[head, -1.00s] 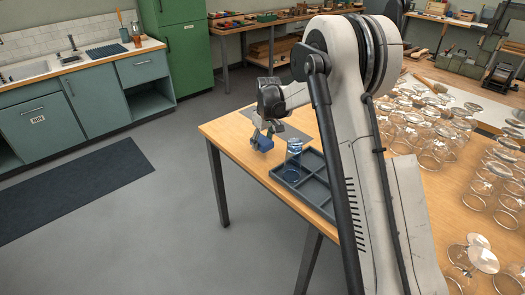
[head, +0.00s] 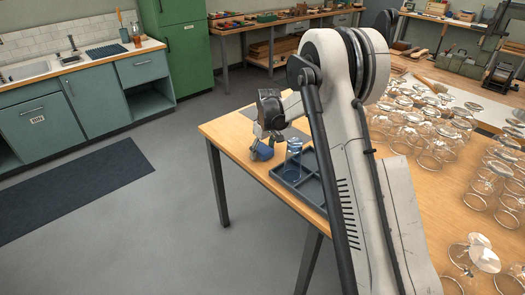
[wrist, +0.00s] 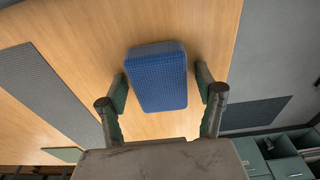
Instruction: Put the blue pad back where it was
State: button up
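The blue pad (head: 263,152) is a textured blue block at the left end of the wooden table, left of the dark divided tray. My gripper (head: 262,137) is over it, pointing down and partly hiding it. In the wrist view the blue pad (wrist: 157,78) lies between the two fingers of my gripper (wrist: 162,88). A clear gap shows at the right finger and a narrow one at the left, so the gripper looks open around or just above the pad. I cannot tell exactly how high the fingers are.
A dark divided tray (head: 309,194) holds a bluish glass (head: 293,158) close to the right of the pad. A grey mat (wrist: 55,88) lies beside the pad. Many glasses (head: 440,150) crowd the table's right side. The table edge is near.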

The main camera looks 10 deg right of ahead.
aim_at(265, 150)
jog(key=s+r+m+t+p, duration=0.1)
jog(key=s+r, duration=0.4)
jog(key=r, duration=0.6)
jog(key=s+r, duration=0.5)
jog(key=r, duration=0.6)
jog(key=s+r+m+t, duration=0.2)
jog(key=s+r, duration=0.2)
jog(key=s, duration=0.8)
jog(key=s+r+m+t, duration=0.1)
jog(key=s+r, duration=0.2)
jog(key=s, duration=0.8)
jog(key=s+f+m+t, duration=0.1)
jog(key=s+f, duration=0.3)
jog(key=s, duration=0.8)
jog(key=shift+f+m+t+h, duration=0.15)
jog(key=shift+m+t+h, duration=0.15)
jog(key=shift+t, duration=0.2)
jog(key=shift+s, duration=0.1)
